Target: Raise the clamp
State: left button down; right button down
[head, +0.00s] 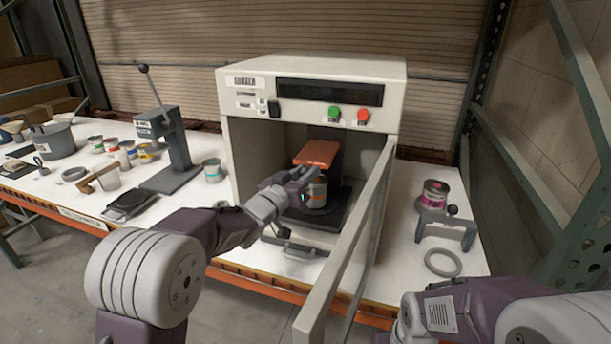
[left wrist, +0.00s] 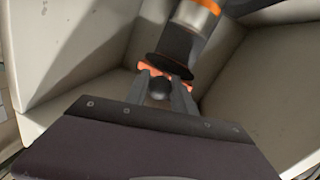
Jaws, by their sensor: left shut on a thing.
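The mixing machine (head: 312,68) stands open at the middle of the bench. Its orange clamp plate (head: 317,152) is inside, above a can (head: 317,193) with an orange band. My left gripper (head: 306,172) reaches into the chamber just below the front of the plate, by the can. In the left wrist view its fingers are shut around a round black knob (left wrist: 160,88). Orange clamp edges (left wrist: 148,66), a dark disc and part of the can (left wrist: 199,14) show beyond the knob. The right arm enters at bottom right; its gripper is not visible.
The open machine door (head: 350,240) stands close to the right of my left arm. A pink-banded can (head: 434,195), a dark stand (head: 446,232) and a grey ring (head: 443,263) are on the right bench. A lever press (head: 172,150) and several cans stand at left.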

pick_arm(q)
jog(key=shift+r, duration=0.5)
jog(key=c, duration=1.3)
grip_release()
jog(key=shift+o, duration=1.1)
jog(key=shift+f, duration=0.25)
jog(key=b+v, duration=0.1)
jog(key=v, duration=0.8)
